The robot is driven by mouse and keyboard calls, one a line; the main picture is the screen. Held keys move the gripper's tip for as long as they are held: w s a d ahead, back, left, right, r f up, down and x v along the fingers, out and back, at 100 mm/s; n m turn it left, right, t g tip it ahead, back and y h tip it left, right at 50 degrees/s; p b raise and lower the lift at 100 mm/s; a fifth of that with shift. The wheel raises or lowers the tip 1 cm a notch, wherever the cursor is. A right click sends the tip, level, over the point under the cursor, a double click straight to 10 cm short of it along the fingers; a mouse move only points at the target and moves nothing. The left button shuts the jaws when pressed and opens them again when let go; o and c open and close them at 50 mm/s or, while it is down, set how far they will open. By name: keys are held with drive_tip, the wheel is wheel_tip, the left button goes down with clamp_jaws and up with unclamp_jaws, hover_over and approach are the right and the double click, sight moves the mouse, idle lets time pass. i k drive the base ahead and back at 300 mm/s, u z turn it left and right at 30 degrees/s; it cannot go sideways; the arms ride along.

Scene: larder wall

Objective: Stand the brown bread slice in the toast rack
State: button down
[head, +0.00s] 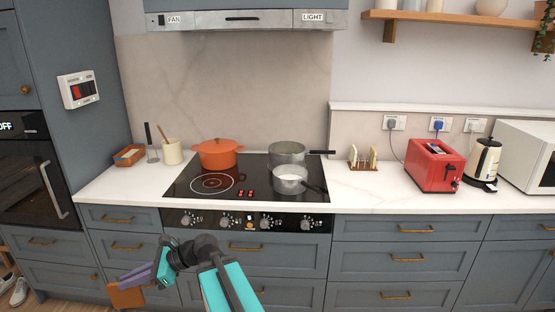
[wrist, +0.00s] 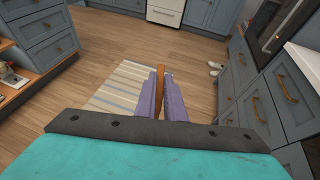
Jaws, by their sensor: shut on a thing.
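My gripper (head: 136,279) is low at the left in the head view, in front of the drawers and below the counter top. Its purple fingers are shut on the brown bread slice (head: 126,296). In the wrist view the slice (wrist: 161,80) shows edge-on between the fingers, over the floor. The toast rack (head: 362,164) stands on the counter, right of the hob and left of the red toaster. It has a brown base and pale upright parts; I cannot tell whether these are dividers or slices. My gripper is well away from it, to the left and lower.
An orange pot (head: 217,153) and two grey pans, one of them (head: 290,179) at the front, stand on the black hob. A red toaster (head: 435,165) and a kettle (head: 484,160) are right of the rack. Bare counter (head: 370,193) lies in front of the rack.

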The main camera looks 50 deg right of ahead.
sight(363, 161)
drive_tip(key=z, duration=0.55)
drive_tip(key=i, duration=0.8)
drive_tip(key=z, duration=0.5)
